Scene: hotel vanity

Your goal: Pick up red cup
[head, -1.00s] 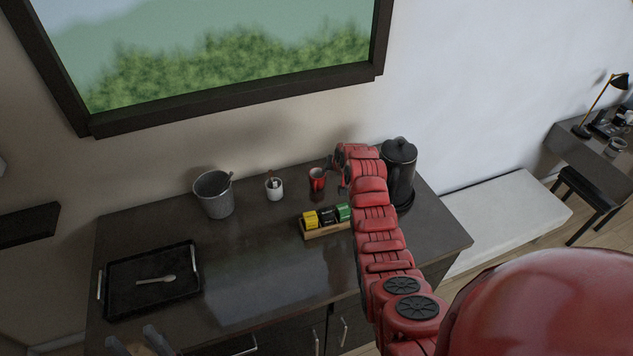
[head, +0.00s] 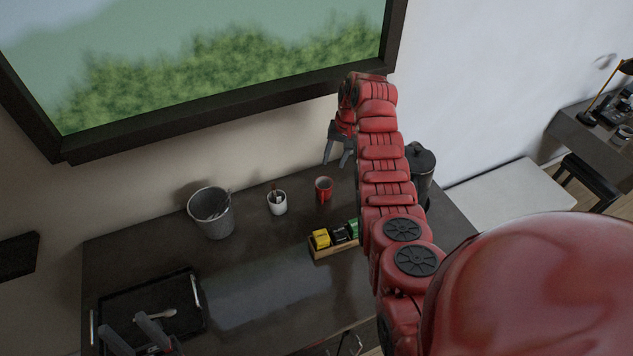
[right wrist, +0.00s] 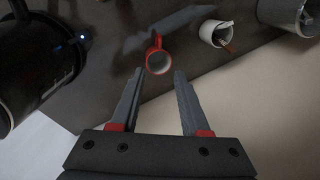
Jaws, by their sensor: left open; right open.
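The red cup (head: 323,190) stands upright on the dark counter, towards the back, right of the white cup. In the right wrist view the red cup (right wrist: 158,61) lies ahead of and between the fingertips, its rim towards the camera. My right gripper (head: 338,162) is open and empty, raised above the counter, above and slightly right of the red cup. Its fingers (right wrist: 157,76) show apart in the wrist view. My left gripper (head: 126,330) is open at the lower left, over the black tray (head: 188,318), away from the red cup.
A white cup (head: 277,203) holding small items and a grey bucket (head: 210,215) stand left of the red cup. A box with yellow, black and green packets (head: 336,239) sits in front. A black kettle (head: 421,165) stands right, partly behind my arm. The counter's middle is clear.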

